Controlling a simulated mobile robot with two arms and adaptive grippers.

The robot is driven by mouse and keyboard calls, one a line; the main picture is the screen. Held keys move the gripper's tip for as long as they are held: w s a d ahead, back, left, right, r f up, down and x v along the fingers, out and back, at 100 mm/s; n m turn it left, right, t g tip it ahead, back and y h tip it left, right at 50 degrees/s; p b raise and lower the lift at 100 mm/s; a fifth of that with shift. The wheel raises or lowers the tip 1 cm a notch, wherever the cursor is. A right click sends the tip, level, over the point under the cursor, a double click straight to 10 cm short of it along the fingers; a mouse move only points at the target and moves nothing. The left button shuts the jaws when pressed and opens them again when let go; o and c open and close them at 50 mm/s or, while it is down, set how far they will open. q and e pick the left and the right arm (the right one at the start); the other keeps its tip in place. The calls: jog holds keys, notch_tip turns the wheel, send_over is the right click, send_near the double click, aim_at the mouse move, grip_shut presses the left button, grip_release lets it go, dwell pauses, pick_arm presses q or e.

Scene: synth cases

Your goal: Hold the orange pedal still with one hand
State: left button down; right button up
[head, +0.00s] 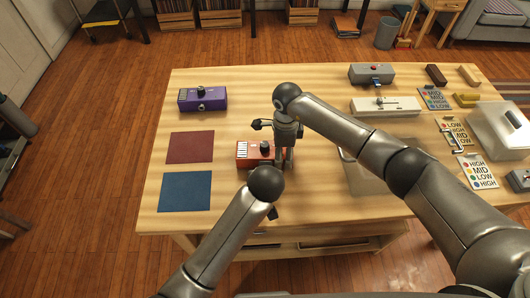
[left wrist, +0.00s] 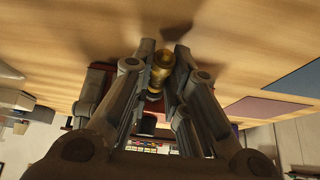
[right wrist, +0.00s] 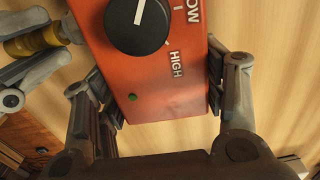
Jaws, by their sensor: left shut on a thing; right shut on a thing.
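The orange pedal (head: 243,157) stands on the wooden table in the head view, partly hidden by my arms. In the right wrist view the pedal (right wrist: 170,75) shows a black dial, LOW and HIGH labels and a green dot. My right gripper (right wrist: 162,95) is shut on the pedal, one finger on each side. My left gripper (left wrist: 162,62) is shut on a brass-coloured cylindrical piece (left wrist: 162,72). That piece also shows in the right wrist view (right wrist: 38,40), close against the pedal's side; contact is hard to tell.
A purple pedal (head: 203,98), a dark red mat (head: 190,147) and a blue mat (head: 185,191) lie on the left. Grey devices (head: 372,74) and label cards (head: 477,170) fill the right. Bare table lies between the purple pedal and my right arm.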

pick_arm(q)
jog(key=shift+s, duration=0.65)
jog(key=shift+s+a, duration=0.1)
jog(key=shift+s, duration=0.15)
jog(key=shift+s, duration=0.5)
jog(key=shift+s, duration=0.2)
